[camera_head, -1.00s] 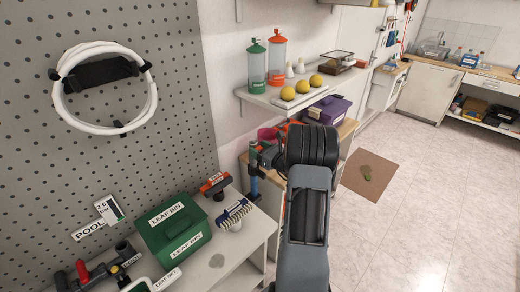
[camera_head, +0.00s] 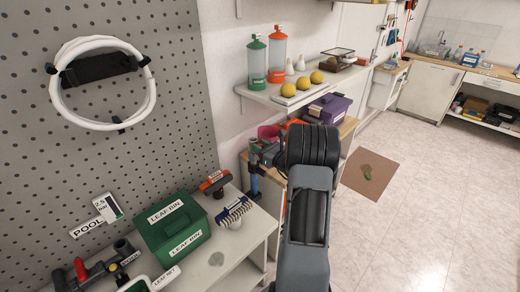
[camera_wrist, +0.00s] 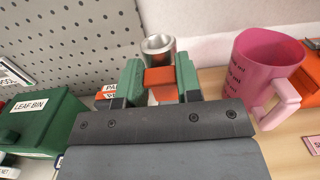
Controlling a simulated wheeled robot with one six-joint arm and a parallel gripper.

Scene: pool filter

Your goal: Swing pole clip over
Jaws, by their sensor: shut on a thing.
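My gripper (camera_wrist: 160,88) is shut on a small orange piece, seemingly the pole clip (camera_wrist: 160,77), with one green finger pad on each side. A silvery round tube end (camera_wrist: 158,44) stands just beyond the clip, between the fingertips. Whether the clip goes around the tube or only touches it cannot be told. My arm hides much of this spot, and the clip is too small to make out there.
A pink mug (camera_wrist: 262,68) stands close right of my gripper in the wrist view. The green leaf bin (camera_head: 174,232), an orange-topped tool (camera_head: 214,182) and a brush head (camera_head: 235,211) lie to the left. A shelf (camera_head: 285,97) with bottles and yellow balls hangs above.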

